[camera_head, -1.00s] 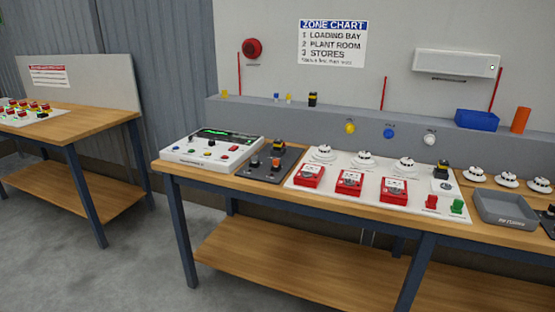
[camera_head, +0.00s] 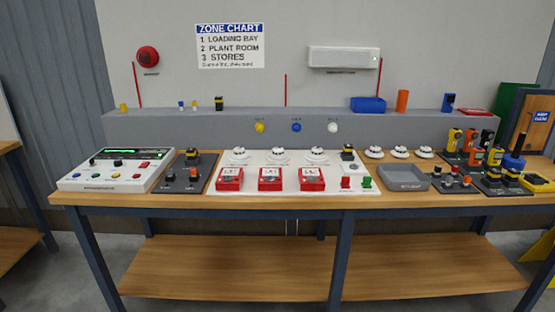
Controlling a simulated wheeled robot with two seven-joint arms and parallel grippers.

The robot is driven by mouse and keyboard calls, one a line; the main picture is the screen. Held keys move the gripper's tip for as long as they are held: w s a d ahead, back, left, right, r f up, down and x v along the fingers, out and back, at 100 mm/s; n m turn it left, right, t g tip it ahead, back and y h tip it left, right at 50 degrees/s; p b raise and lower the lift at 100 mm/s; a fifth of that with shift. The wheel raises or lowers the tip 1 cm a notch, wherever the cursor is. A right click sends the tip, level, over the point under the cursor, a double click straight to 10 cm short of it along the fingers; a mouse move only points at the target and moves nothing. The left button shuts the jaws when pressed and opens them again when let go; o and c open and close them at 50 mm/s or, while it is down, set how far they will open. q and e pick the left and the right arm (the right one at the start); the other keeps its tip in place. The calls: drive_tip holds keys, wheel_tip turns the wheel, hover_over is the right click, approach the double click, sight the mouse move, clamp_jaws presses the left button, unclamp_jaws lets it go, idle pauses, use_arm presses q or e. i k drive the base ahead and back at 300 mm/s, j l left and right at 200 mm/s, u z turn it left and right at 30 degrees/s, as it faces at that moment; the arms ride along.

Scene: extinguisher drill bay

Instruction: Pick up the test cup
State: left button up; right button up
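No thing in view is clearly marked as the test cup. An orange upright cylinder (camera_head: 402,101) stands on the grey ledge behind the bench, right of a blue bin (camera_head: 368,105). A dark blue piece with an upright stem (camera_head: 513,161) stands at the bench's right end among small tools. I cannot tell whether either is the cup. Neither of my grippers is in view.
The long wooden bench (camera_head: 190,203) holds a control panel (camera_head: 115,168), red call points (camera_head: 270,179), white detectors (camera_head: 317,155) and a grey tray (camera_head: 403,178). Its lower shelf (camera_head: 240,265) is bare. A yellow object (camera_head: 541,262) stands on the floor at the right edge.

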sight(508, 161)
drive_tip(key=z, duration=1.45)
drive_tip(key=i+l, duration=0.15)
drive_tip(key=i, duration=0.35)
drive_tip(key=l+z, duration=0.05)
